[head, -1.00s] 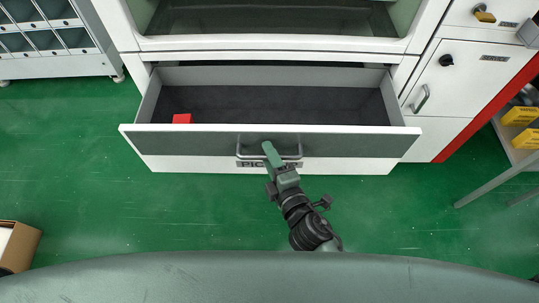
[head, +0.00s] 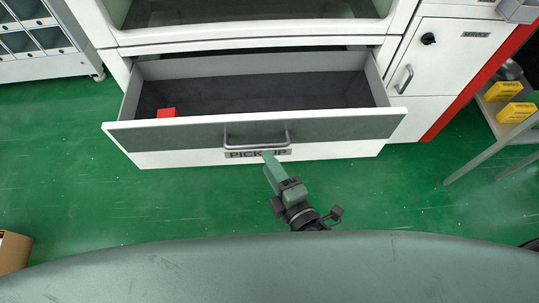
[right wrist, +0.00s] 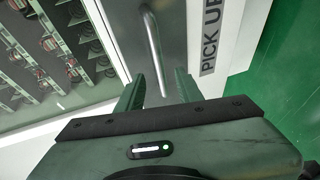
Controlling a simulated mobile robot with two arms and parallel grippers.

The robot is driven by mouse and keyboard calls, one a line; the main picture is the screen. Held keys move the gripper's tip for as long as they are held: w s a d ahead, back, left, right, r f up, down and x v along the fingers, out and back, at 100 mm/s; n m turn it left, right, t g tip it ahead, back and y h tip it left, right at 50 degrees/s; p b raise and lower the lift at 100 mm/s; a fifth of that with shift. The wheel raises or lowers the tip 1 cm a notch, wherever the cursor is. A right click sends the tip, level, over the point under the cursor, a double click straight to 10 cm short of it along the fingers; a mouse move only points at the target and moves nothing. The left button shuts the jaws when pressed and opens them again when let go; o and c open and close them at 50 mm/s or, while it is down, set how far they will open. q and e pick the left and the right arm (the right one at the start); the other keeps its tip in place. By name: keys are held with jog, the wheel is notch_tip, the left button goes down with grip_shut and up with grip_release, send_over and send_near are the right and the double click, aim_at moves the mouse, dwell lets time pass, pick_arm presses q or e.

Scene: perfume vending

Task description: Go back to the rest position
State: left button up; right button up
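My right gripper (head: 269,158) is just in front of the pick-up drawer in the head view, below its handle (head: 256,144). My left gripper is not in view.
The white machine (head: 240,40) stands behind the drawer. A shelf rack with yellow boxes (head: 503,91) is at the right. A cardboard box (head: 13,251) is at the lower left. The green floor (head: 400,190) in front is clear.

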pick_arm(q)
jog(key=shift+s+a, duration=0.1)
